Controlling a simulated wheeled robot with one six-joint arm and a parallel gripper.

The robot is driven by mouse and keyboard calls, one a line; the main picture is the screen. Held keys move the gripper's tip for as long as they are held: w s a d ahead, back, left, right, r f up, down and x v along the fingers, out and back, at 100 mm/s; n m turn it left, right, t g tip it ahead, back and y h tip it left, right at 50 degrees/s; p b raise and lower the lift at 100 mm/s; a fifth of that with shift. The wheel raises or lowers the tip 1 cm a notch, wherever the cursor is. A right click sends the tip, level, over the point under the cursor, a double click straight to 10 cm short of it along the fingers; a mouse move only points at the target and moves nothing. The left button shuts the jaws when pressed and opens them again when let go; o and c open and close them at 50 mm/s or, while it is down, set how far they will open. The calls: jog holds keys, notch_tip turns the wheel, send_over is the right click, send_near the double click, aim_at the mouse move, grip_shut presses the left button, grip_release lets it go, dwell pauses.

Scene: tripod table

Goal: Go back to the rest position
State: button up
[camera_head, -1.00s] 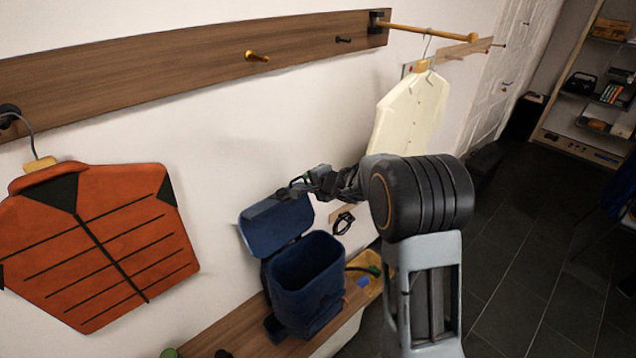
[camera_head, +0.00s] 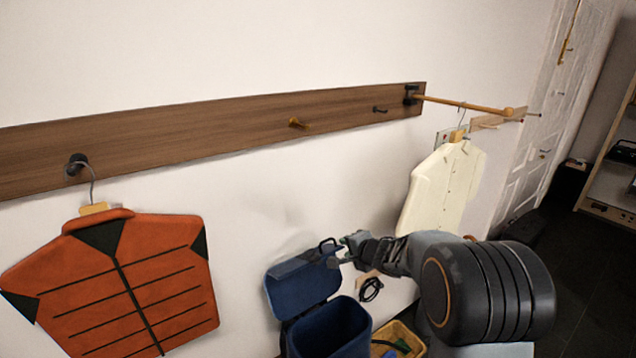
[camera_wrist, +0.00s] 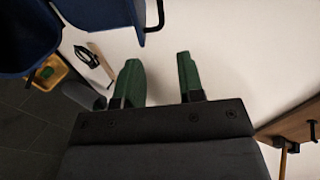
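My gripper (camera_head: 338,250) is near the white wall, beside the raised lid (camera_head: 302,281) of a blue bin (camera_head: 330,328). In the wrist view, the two green fingers of my gripper (camera_wrist: 161,80) are apart with only bare wall between them. In that view the lid (camera_wrist: 105,12), with a dark handle, is beyond the fingers. No contact between fingers and lid shows. My arm comes in from the lower right of the head view.
An orange jacket (camera_head: 125,285) hangs at left from a wooden rail (camera_head: 220,135). A cream shirt (camera_head: 442,190) hangs from a rod behind my arm. A yellow tray (camera_head: 408,342) sits right of the bin. Dark floor (camera_head: 575,255) is open at right.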

jog(key=s+d+f+n+g+h, duration=0.3)
jog(key=s+d+n+g+h, duration=0.1)
jog(key=s+d+n+h, duration=0.45)
jog(key=s+a+r+n+g+y+b, duration=0.1)
jog(key=s+a+r+b, duration=0.1)
jog(key=s, duration=0.8)
jog(key=s+a+r+n+g+y+b, duration=0.1)
jog(key=s+a+r+n+y+b, duration=0.1)
jog(key=s, duration=0.9)
jog(key=shift+s+a+r, duration=0.3)
jog(key=shift+a+r, duration=0.25)
jog(key=shift+a, duration=0.15)
